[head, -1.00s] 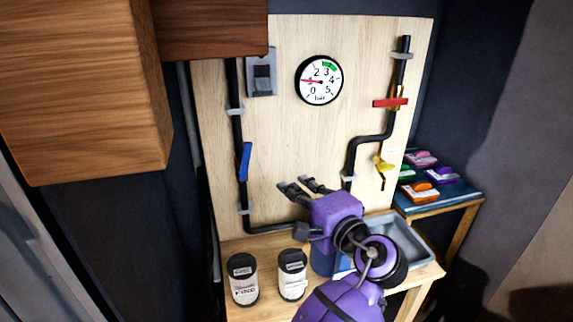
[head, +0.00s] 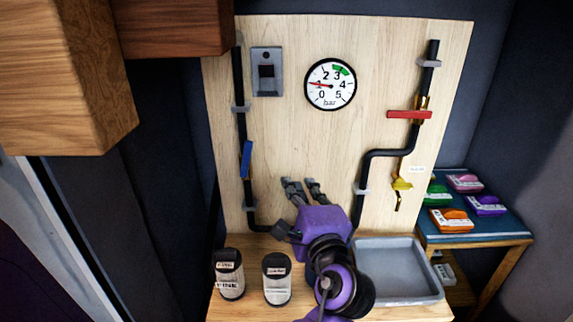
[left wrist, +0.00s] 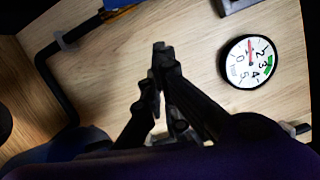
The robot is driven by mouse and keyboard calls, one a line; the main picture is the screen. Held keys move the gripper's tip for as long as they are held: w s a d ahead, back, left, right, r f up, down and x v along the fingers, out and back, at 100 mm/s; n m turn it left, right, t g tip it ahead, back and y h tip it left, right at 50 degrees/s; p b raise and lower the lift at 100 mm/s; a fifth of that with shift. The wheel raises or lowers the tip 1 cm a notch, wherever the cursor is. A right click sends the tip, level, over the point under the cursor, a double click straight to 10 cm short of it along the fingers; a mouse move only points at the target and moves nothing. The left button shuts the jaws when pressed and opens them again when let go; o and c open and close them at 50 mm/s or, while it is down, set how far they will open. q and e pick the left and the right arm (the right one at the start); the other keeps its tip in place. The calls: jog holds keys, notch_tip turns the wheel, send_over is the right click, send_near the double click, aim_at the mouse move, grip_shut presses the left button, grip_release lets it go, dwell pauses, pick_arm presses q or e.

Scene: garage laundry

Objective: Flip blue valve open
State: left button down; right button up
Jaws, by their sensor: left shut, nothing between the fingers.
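The blue valve handle (head: 246,160) sits on the black pipe at the left of the wooden board. It lies nearly along the pipe, upright with a slight tilt. In the left wrist view only a sliver of blue (left wrist: 120,4) shows at the top edge. My left gripper (head: 300,184) is in front of the lower board, right of and a little below the blue handle, apart from it. In the left wrist view its dark fingers (left wrist: 160,50) come together, shut and empty. My right gripper is not in view.
A gauge (head: 330,84) reads about 1. Two jars (head: 229,274) (head: 277,279) and a grey tray (head: 437,280) stand on the bench below. A wooden cabinet (head: 60,80) hangs upper left.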

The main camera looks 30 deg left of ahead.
aim_at(247, 158)
pick_arm(q)
jog(key=w+a+r+p, duration=0.1)
jog(key=w+a+p, duration=0.2)
jog(key=a, duration=0.7)
jog(key=shift+w+a+r, duration=0.2)
jog(key=shift+w+a, duration=0.15)
jog(key=shift+w, duration=0.5)
